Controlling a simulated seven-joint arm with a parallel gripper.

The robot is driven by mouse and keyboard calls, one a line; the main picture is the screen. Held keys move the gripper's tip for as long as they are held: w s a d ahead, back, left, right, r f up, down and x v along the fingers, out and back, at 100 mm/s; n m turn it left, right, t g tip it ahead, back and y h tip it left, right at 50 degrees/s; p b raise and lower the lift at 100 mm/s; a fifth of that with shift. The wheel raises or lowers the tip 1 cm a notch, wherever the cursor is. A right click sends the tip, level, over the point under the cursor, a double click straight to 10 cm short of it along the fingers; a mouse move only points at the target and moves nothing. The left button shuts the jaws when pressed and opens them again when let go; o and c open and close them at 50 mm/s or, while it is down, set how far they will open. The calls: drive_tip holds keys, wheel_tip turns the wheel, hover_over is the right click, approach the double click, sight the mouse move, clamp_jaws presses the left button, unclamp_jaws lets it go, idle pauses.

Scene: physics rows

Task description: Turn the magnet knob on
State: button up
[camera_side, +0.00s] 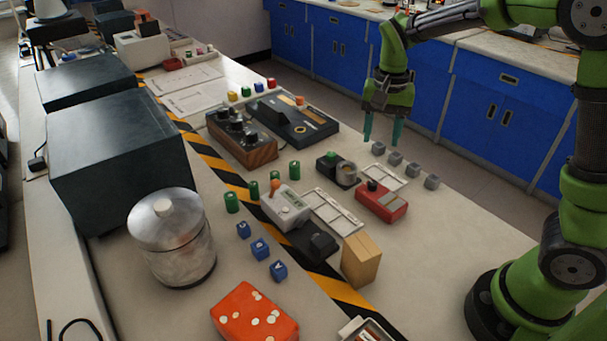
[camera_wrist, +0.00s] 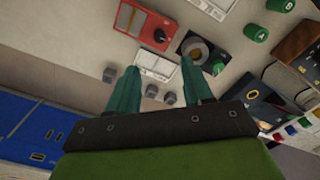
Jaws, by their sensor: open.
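My gripper (camera_side: 382,139) hangs fingers-down over the far right side of the table, open and empty. In the wrist view its two teal fingers (camera_wrist: 160,82) are spread apart. A small dark device (camera_side: 329,164) with a green knob and a round metal-ringed part lies left of and nearer than the gripper; it also shows beyond the fingertips in the wrist view (camera_wrist: 184,43). A red box (camera_side: 381,202) with a dark knob (camera_side: 372,186) stands nearer, and its knob shows in the wrist view (camera_wrist: 160,35). I cannot tell which knob is the magnet knob.
Several grey cubes (camera_side: 413,169) lie in a row near the gripper. A wooden box with black knobs (camera_side: 240,146) and a dark panel (camera_side: 293,120) stand left. White trays (camera_side: 384,178), a grey meter (camera_side: 286,208) and a wooden block (camera_side: 361,260) crowd the middle. The right front table is clear.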

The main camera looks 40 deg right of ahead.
drive_tip(key=shift+r, duration=2.1)
